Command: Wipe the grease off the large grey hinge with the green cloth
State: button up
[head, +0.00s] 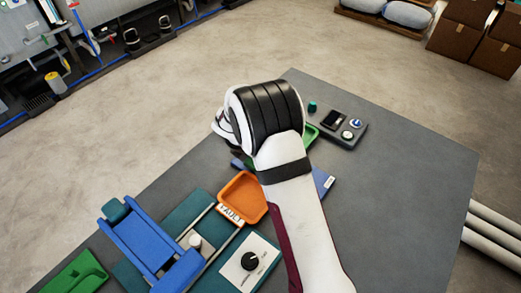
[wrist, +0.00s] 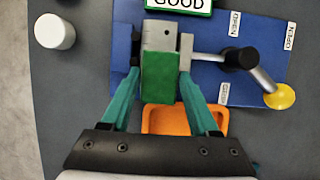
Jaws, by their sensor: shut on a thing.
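My gripper (wrist: 160,78) has teal fingers on either side of a green block-like piece, apparently the folded green cloth (wrist: 159,80), and is shut on it. Just beyond the cloth is a grey metal piece (wrist: 160,35) with small holes, apparently the large hinge. The cloth overlaps or touches its near end; contact is unclear. The hinge sits between the jaws of a clamp on a blue base (wrist: 210,84), with a lever ending in a yellow knob (wrist: 279,97). No grease can be made out. In the head view my arm hides the gripper, cloth and hinge.
An orange FAULT tray (head: 235,187) is nearest the clamp, and a green GOOD tray (head: 311,134) lies beyond it. A white cylinder (wrist: 54,32) stands left of the clamp. A blue fixture (head: 139,240) and a knob panel (head: 237,277) occupy the near left. The table's right side is clear.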

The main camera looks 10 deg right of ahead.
jog(key=shift+s+a, duration=0.3)
jog(key=shift+r, duration=4.1)
jog(key=s+d+r+m+g, duration=0.5)
jog(key=s+d+r+m, duration=0.25)
jog(key=m, duration=0.65)
jog(key=s+a+r+m+g+y, duration=0.2)
jog(key=s+r+m, duration=0.4)
jog(key=r+m, duration=0.3)
jog(key=m+y, duration=0.1)
jog(key=m, duration=0.3)
jog(key=shift+r+g, duration=0.15)
jog(key=shift+g, duration=0.15)
jog(key=shift+s, duration=0.1)
